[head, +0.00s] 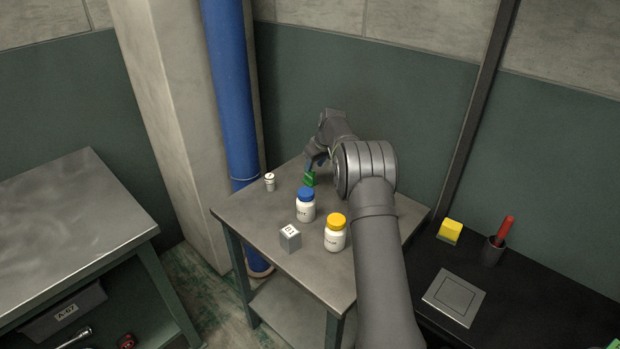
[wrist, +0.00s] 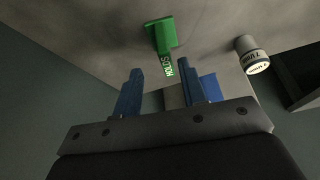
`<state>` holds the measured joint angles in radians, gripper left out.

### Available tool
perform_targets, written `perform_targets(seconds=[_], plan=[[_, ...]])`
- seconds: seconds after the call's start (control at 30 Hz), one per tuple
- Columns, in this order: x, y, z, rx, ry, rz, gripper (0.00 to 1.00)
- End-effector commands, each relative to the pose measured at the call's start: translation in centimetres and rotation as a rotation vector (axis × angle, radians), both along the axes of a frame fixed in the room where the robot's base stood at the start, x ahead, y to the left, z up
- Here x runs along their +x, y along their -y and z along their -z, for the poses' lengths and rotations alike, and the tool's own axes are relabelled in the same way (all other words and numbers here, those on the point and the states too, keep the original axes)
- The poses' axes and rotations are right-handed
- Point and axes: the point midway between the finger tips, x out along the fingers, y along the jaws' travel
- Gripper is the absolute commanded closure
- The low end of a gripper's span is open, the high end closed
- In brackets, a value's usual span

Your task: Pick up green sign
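The green sign (head: 309,179) stands on the small metal table (head: 236,213), toward its back. In the wrist view the sign (wrist: 162,36) shows a green base and a panel with white lettering. My gripper (head: 318,160) is at the sign, with its blue fingers just above or beside it in the head view. In the wrist view my gripper (wrist: 158,88) has its two blue fingers spread apart, with the sign beyond the fingertips and nothing held between them. The exact gap between fingers and sign is hard to judge.
Near the sign stand a small white container (head: 270,182), a blue-capped bottle (head: 306,207), a yellow-capped bottle (head: 335,235) and a grey box (head: 290,238). A blue pipe (head: 230,90) rises behind the table. A black bench (head: 540,300) lies to the right.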

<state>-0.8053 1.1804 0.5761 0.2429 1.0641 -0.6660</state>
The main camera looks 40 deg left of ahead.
Motion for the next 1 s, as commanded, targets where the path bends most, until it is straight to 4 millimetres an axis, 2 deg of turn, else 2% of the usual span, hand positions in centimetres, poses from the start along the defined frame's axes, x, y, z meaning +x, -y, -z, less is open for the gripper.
perform_targets(seconds=[0.17,0.5,0.73,0.77,0.93,1.0], plan=[[-0.1,-0.3,0.8,-0.001,-0.001,0.000,0.62],[-0.5,-2.0,4.8,-0.001,-0.001,0.000,0.62],[-0.4,-2.1,5.0,0.000,0.000,0.000,0.62],[-0.4,-2.1,5.0,0.000,0.000,0.000,0.64],[-0.4,-2.1,5.0,0.000,0.000,0.000,0.97],[-0.4,-2.1,5.0,0.000,0.000,0.001,1.00]])
